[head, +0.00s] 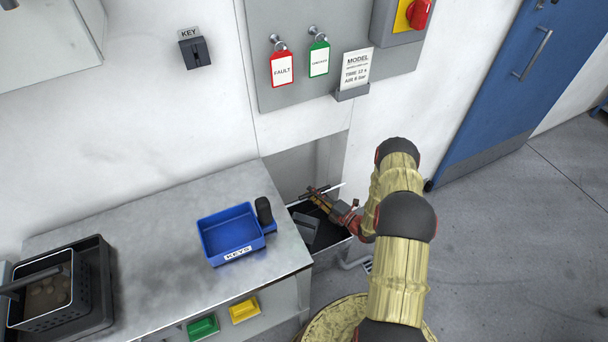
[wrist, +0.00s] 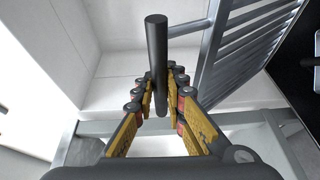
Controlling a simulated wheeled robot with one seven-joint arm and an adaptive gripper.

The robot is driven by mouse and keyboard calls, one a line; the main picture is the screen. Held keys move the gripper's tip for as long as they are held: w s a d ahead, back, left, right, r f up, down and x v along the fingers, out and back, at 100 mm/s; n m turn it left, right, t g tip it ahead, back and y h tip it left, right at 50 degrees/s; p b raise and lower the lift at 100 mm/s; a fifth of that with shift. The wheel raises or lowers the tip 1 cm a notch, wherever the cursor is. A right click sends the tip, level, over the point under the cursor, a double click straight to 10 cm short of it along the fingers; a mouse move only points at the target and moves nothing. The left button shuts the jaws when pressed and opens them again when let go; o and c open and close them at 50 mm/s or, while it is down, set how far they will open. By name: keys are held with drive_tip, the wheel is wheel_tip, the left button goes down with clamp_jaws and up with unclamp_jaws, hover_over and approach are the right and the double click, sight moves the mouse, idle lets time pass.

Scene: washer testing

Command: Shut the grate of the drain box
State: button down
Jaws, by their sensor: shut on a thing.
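The drain box (head: 328,249) stands in a wall recess right of the bench, its inside dark. In the wrist view the grate (wrist: 209,62) is a grey slatted frame standing tilted at the upper right. A dark round handle (wrist: 156,50) appears joined to it by a short grey bar. My gripper (head: 318,195) reaches into the recess above the box. In the wrist view my gripper (wrist: 158,82) has its fingers closed on both sides of the handle. The head view shows the grate poorly, partly behind my gripper.
The metal bench (head: 150,225) carries a blue KEYS tray (head: 229,233), a small black object (head: 264,211) and a dark basket (head: 85,285). A grey panel (head: 300,30) with tags hangs above the recess. Open floor (head: 500,220) lies to the right, before a blue door (head: 500,90).

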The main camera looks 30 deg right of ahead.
drive_tip(key=s+f+n+t+y+b, duration=0.1)
drive_tip(key=s+f+b, duration=0.2)
drive_tip(key=s+f, duration=0.5)
drive_tip(key=s+f+n+t+y+b, duration=0.1)
drive_tip(key=s+f+b, duration=0.3)
drive_tip(key=s+f, duration=0.5)
drive_tip(key=shift+f+t, duration=0.7)
drive_tip(key=shift+f, duration=3.35)
drive_tip(key=c, duration=1.9)
unclamp_jaws()
drive_tip(key=shift+o, duration=0.4)
drive_tip(key=v, duration=1.2)
drive_tip(key=shift+f, duration=0.15)
